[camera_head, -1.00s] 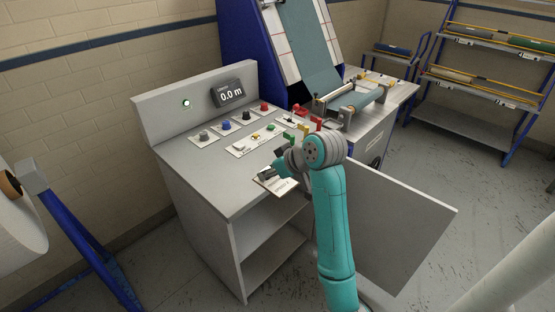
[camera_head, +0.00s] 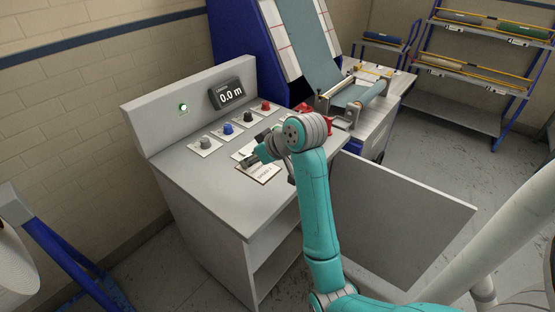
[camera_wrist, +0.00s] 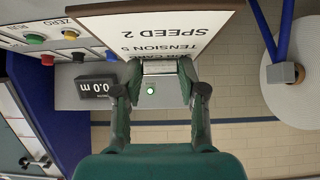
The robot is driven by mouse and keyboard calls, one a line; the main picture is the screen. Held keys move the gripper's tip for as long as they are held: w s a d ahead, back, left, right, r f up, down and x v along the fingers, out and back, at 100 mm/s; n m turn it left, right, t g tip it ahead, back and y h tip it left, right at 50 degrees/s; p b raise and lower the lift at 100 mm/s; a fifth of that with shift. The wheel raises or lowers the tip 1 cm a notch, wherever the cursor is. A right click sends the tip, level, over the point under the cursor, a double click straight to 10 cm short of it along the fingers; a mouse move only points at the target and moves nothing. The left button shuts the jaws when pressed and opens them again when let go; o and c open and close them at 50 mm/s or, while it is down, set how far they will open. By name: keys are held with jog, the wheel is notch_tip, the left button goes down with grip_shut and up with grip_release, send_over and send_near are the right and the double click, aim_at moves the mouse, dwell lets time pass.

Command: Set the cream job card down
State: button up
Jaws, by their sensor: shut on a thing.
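In the wrist view the card (camera_wrist: 170,32) shows upside-down print with "SPEED 2" and "TENSION 5". It has a brown edge. The two fingers of my gripper (camera_wrist: 160,78) are closed on the card's near edge. I cannot tell whether the card touches the worktop or is just above it.
Several knobs, including a blue one (camera_head: 228,128) and a red one (camera_head: 266,106), line the console's back. A display (camera_head: 228,94) reads 0.0 m. The left front of the worktop is clear. A grey panel (camera_head: 405,210) stands at right.

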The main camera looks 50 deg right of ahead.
aim_at(272, 176)
jog(key=shift+w+f, duration=0.25)
jog(key=shift+f, duration=0.05)
jog(key=shift+w+f, duration=0.1)
jog(key=shift+f, duration=4.6)
jog(key=shift+f, duration=0.15)
jog(key=o, duration=1.1)
jog(key=shift+r, duration=0.25)
jog(key=v, duration=1.2)
jog(key=shift+a+f, duration=0.1)
